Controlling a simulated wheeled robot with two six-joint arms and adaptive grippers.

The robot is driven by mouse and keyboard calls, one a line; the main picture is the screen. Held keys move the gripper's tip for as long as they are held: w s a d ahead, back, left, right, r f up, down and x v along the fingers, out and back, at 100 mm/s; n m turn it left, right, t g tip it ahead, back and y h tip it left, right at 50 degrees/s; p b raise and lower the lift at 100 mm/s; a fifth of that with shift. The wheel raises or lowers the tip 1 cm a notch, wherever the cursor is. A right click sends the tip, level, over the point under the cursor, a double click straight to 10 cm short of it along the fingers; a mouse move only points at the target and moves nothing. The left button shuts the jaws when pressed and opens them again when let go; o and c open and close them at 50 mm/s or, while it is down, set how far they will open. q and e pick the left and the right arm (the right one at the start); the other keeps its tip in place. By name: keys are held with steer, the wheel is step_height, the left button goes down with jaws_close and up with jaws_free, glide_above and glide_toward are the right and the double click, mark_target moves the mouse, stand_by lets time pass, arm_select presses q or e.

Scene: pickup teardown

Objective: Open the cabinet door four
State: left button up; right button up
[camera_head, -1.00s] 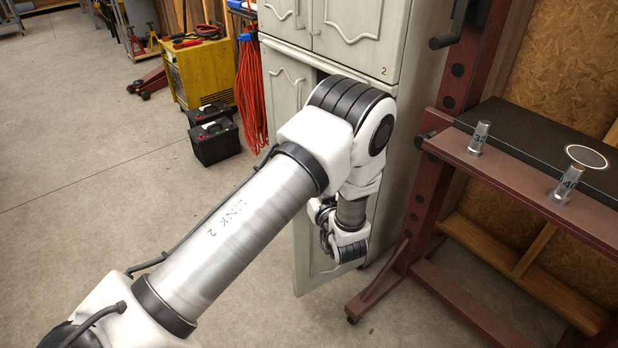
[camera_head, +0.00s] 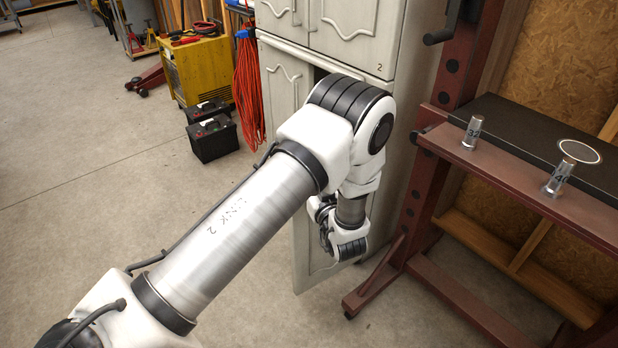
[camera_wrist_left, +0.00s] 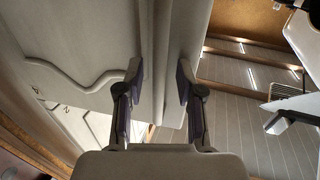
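The pale grey cabinet (camera_head: 345,45) stands at the top centre of the head view, with the number 2 on its upper right door. Below, the lower left door (camera_head: 283,90) looks closed. Beside it is a dark opening, and a lower door panel (camera_head: 304,262) stands swung out, mostly behind my left arm. Contact is unclear.
A dark red workbench frame (camera_head: 420,200) stands close right of the cabinet, with small metal cylinders (camera_head: 472,132) on it. A red cable (camera_head: 248,85), black batteries (camera_head: 211,138) and a yellow machine (camera_head: 200,68) are to the left. The floor at left is clear.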

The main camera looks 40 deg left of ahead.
arm_select(q)
steer(key=v, duration=0.7)
steer(key=shift+s, duration=0.15)
steer(key=shift+d, duration=0.15)
steer(key=s+a+f+m+g+h, duration=0.1)
steer(key=s+a+f+m+h, duration=0.15)
steer(key=s+f, duration=0.4)
steer(key=s+a+f+m+g+h, duration=0.2)
steer(key=s+f+h, duration=0.1)
steer(key=f, duration=0.6)
steer(key=s+d+f+m+g+h, duration=0.35)
steer(key=s+d+h, duration=0.2)
steer(key=s, duration=0.35)
steer(key=s+d+f+m+g+h, duration=0.2)
steer(key=s+d+f+g+h, duration=0.15)
steer(key=s+d, duration=0.45)
step_height(320, 180, up, 20)
steer(key=s+a+p, duration=0.2)
steer(key=p, duration=1.8)
steer(key=shift+r+m+p, duration=0.2)
steer(key=shift+m+p, duration=0.15)
steer(key=shift+m, duration=0.05)
